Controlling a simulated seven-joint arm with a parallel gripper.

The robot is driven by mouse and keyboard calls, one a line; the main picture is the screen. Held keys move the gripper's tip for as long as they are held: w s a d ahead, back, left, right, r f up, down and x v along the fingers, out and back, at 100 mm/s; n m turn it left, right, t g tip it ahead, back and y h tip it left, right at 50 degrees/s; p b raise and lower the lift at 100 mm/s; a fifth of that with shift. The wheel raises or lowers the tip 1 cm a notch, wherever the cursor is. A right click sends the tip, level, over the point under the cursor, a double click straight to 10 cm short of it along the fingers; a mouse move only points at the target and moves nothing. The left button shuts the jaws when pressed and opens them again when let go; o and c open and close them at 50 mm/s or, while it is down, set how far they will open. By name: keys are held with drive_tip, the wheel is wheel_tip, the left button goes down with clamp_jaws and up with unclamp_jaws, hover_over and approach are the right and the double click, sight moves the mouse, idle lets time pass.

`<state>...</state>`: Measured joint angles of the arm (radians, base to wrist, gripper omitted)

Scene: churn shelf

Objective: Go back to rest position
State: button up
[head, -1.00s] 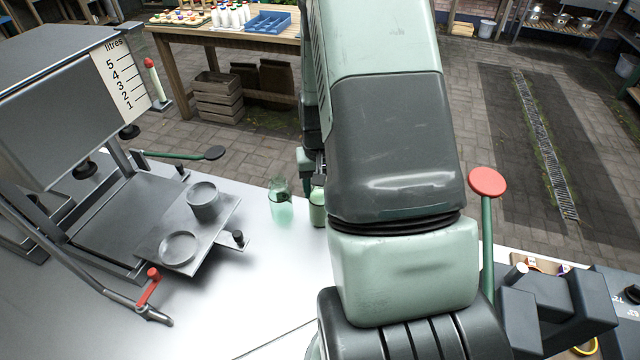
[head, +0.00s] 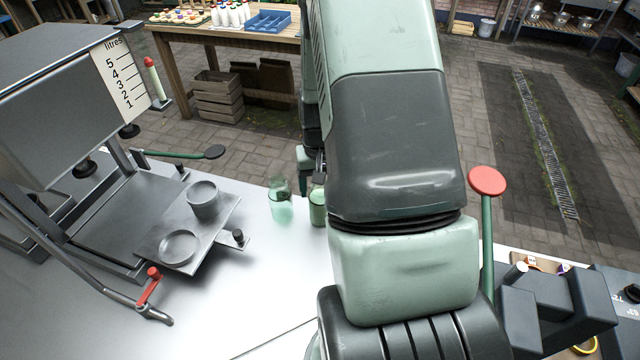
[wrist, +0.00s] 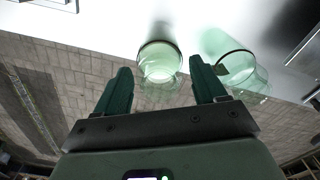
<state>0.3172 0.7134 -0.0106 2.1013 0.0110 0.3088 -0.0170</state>
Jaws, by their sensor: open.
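My gripper (wrist: 157,85) is open in the wrist view, its two green fingers apart with nothing between them. A green glass jar (wrist: 159,62) stands on the metal table beyond the fingertips, in line with the gap. A second green glass jar (wrist: 232,68) stands to its right, near the right finger. In the head view the jars show at the table's back edge, one clear of my arm (head: 281,207) and one beside my arm, partly hidden (head: 318,205).
A red-topped green lever (head: 487,182) rises right of my arm. The metal table (head: 250,290) is bare at front centre.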

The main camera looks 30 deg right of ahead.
drive_tip(key=shift+r, duration=3.95)
drive_tip(key=shift+r, duration=0.15)
drive_tip(key=s+a+r+n+t, duration=0.1)
drive_tip(key=s+a+r, duration=0.25)
drive_tip(key=r, duration=0.55)
drive_tip(key=s+a+r+n+t, duration=0.1)
drive_tip(key=s+a+r+t, duration=0.1)
drive_tip(key=a+r, duration=0.5)
drive_tip(key=s+a+r+n+t, duration=0.2)
drive_tip(key=s+a+r, duration=0.1)
drive_tip(key=s+r, duration=0.7)
drive_tip(key=s, duration=0.3)
drive_tip(key=shift+s, duration=0.15)
